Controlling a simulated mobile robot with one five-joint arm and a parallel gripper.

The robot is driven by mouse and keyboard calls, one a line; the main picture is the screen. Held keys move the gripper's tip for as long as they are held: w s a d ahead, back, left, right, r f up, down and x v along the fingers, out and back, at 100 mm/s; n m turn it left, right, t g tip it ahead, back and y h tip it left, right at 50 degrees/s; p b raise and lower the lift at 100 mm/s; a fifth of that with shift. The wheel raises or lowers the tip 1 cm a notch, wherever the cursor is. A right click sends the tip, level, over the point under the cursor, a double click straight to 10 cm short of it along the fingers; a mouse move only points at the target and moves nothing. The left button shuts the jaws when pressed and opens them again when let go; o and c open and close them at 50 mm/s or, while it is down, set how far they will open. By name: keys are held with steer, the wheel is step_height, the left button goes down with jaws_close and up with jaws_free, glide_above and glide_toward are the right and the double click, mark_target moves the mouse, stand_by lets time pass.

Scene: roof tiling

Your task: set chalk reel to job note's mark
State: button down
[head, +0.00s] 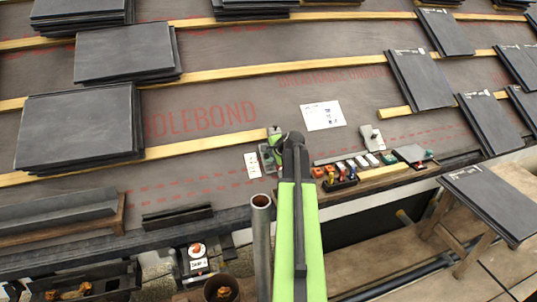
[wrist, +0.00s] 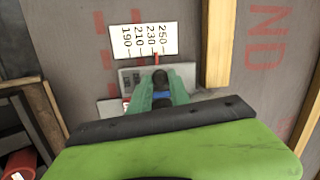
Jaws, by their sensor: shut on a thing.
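The chalk reel is a grey metal body (wrist: 131,78) in the wrist view, with a thin red pointer (wrist: 156,58) at its top edge. A white scale card (wrist: 145,40) above it reads 190, 210, 230 and 250. The pointer stands between the 230 and 250 marks, seemingly nearer 230. My gripper (wrist: 160,82) has its green fingers shut on the reel's dark knob, which they mostly hide. In the head view, the reel (head: 266,160) is partly behind my arm, beside the scale card (head: 252,165). The job note (head: 323,115) is a white sheet up and right; its writing is too small to read.
Slate stacks (head: 80,125) lie on the left and more slates (head: 420,80) on the right. Wooden battens (head: 300,67) cross the roof. Small coloured tools (head: 340,178) sit right of my arm. A grey pipe (head: 261,240) stands close left of my arm.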

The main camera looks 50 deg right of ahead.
mark_target(268, 169)
steer(key=s+f, duration=0.1)
steer(key=s+a+f+b, duration=0.2)
steer(key=shift+s, duration=0.4)
steer(key=c, duration=1.2)
jaws_free()
steer(key=shift+c, duration=0.2)
steer(key=shift+r, duration=0.15)
